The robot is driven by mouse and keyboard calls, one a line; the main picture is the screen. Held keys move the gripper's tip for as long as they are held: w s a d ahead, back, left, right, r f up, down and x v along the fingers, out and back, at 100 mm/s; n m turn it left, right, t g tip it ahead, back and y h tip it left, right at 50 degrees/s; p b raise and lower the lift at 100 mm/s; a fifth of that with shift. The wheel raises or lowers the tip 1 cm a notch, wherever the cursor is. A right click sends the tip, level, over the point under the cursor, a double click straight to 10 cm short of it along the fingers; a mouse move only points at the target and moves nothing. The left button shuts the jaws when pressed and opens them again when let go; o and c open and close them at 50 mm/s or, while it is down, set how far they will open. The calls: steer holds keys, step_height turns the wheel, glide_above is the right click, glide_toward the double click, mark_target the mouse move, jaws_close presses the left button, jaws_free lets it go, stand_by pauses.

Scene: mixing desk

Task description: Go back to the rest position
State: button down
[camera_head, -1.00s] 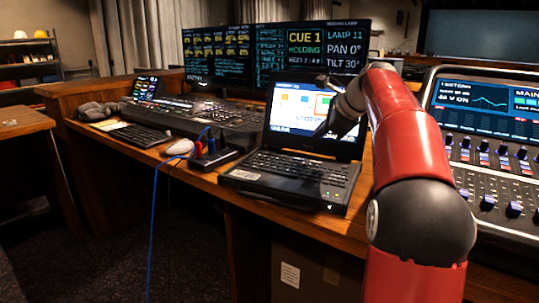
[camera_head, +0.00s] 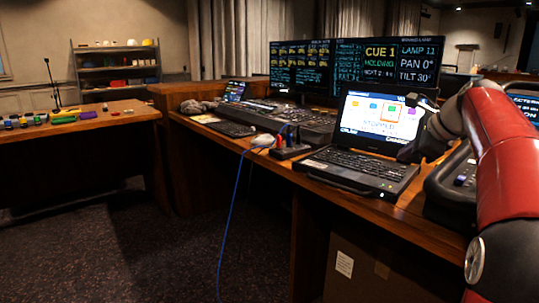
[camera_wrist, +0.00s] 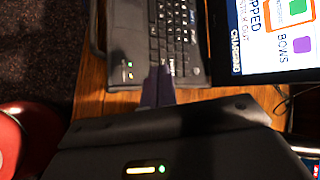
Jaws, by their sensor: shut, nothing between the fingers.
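My gripper (camera_head: 404,155) is at the right side of the open laptop (camera_head: 362,171) in the head view, with my red and black arm reaching in from the right. In the wrist view my gripper's dark fingers (camera_wrist: 158,82) are together and hold nothing. They appear over the edge of the laptop's keyboard part (camera_wrist: 165,40); whether they touch it I cannot tell. The laptop screen (camera_head: 382,115) is lit and shows coloured tiles and the word STOPPED.
Open floor (camera_head: 120,240) lies left, before a side table (camera_head: 110,112).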

steer(key=s+a+f+n+g+h, duration=0.1)
steer(key=s+a+f+n, duration=0.3)
steer(key=s+a+n, duration=0.3)
steer(key=s+a+f+n+g+h, duration=0.1)
steer(key=s+a+f+n, duration=0.3)
steer(key=s+a, duration=0.5)
steer(key=s+a+f+n+g+h, duration=0.1)
steer(key=s+f+n, duration=1)
steer(key=s, duration=0.6)
step_height(320, 180, down, 2)
steer(key=shift+a+f+n, duration=0.15)
steer(key=shift+a+n, duration=0.15)
steer(key=shift+a, duration=0.1)
